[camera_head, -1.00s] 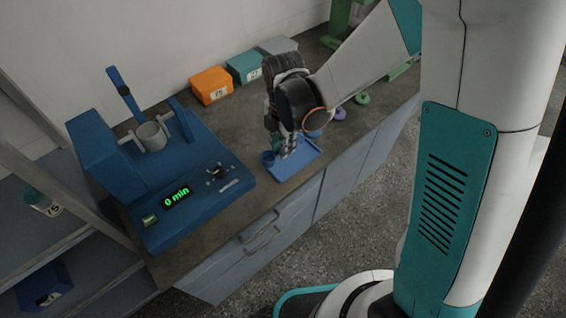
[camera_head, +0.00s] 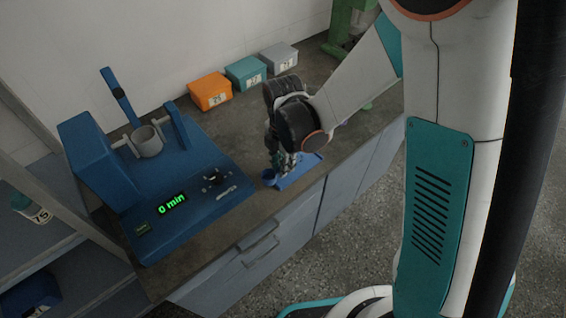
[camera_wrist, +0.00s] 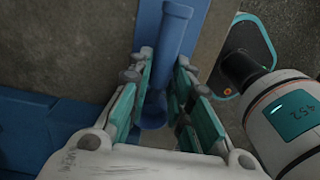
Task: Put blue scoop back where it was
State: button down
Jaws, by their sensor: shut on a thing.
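My gripper (camera_head: 281,163) is over the bench, at the blue tray (camera_head: 305,172) to the right of the sieve shaker. In the wrist view its fingers (camera_wrist: 163,95) are shut on the blue scoop (camera_wrist: 173,45). The scoop's tube-like handle extends up between and beyond the fingertips, and its round end (camera_wrist: 153,112) sits between the fingers. The gripper hides much of the scoop and tray there. I cannot tell whether the scoop touches the tray.
The blue sieve shaker (camera_head: 168,175), reading "0 min", stands left. Orange (camera_head: 210,92), teal (camera_head: 246,73) and grey (camera_head: 279,56) boxes line the back wall.

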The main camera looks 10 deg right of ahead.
jog(key=shift+f+b, duration=0.4)
jog(key=shift+f, duration=0.1)
jog(key=c, duration=1.5)
grip_release()
jog(key=shift+o, duration=0.2)
notch_tip(320, 180, up, 13)
jog(key=p, duration=0.5)
jog(key=shift+r, duration=0.15)
